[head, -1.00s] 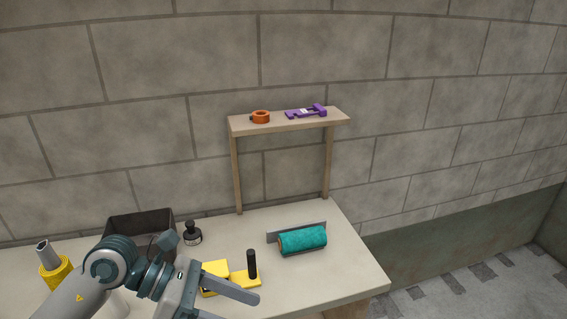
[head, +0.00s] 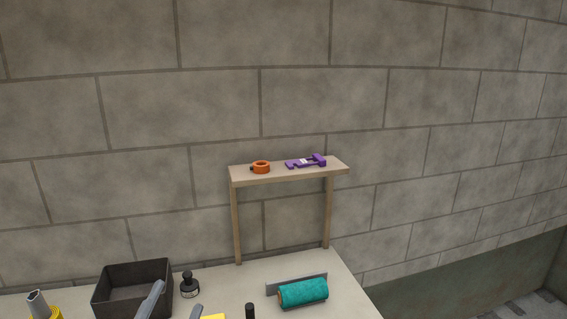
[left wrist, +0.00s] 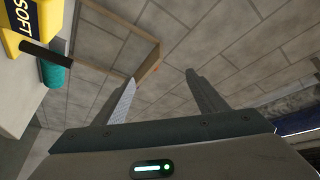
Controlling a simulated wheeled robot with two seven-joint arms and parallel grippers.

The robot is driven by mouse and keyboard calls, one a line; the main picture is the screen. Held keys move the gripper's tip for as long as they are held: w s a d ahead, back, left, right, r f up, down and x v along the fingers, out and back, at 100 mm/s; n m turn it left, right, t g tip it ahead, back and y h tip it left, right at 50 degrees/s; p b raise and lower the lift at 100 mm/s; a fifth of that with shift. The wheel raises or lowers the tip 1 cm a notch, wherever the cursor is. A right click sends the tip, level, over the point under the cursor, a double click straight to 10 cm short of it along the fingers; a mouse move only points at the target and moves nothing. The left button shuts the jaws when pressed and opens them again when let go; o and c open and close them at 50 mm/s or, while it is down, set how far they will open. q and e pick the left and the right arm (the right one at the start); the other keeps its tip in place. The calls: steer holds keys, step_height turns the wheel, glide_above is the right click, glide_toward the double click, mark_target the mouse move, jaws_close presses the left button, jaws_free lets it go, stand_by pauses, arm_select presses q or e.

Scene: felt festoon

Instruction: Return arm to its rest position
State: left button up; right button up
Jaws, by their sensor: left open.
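My left gripper (head: 173,307) shows only as two grey fingertips at the bottom edge of the head view, one of them in front of the black bin. In the left wrist view its two fingers (left wrist: 160,82) stand wide apart with nothing between them. The rest of the left arm is out of the head view. My right gripper is not in view.
A black bin (head: 107,297), a black stamp-like item (head: 189,287), a yellow object (left wrist: 38,22) with a black handle and a teal roll (head: 303,292) are on the table. A raised shelf (head: 240,177) holds an orange ring (head: 261,168) and a purple clamp-like item (head: 305,162).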

arm_select(q)
steer(key=s+a+f+n+g+y, duration=0.2)
steer(key=s+f+n+g, duration=0.2)
steer(key=f, duration=0.6)
steer(key=s+a+f+n+g+y, duration=0.2)
steer(key=s+a+f+n+g, duration=0.15)
steer(key=f, duration=0.65)
steer(key=s+d+f+n+g+h, duration=0.1)
steer(key=s+d+f+g, duration=0.1)
steer(key=s+f+g, duration=0.6)
steer(key=s+d+f+n+g+h, duration=0.15)
steer(key=s+f, duration=0.35)
steer(key=s, duration=0.7)
step_height(320, 180, down, 27)
steer(key=g, duration=0.1)
steer(key=s+a+f+m+g+y, duration=0.1)
steer(key=s+a+f, duration=0.2)
steer(key=s+f, duration=1.5)
steer(key=shift+s+f+g, duration=0.35)
steer(key=shift+s+g, duration=0.05)
steer(key=shift+s, duration=0.1)
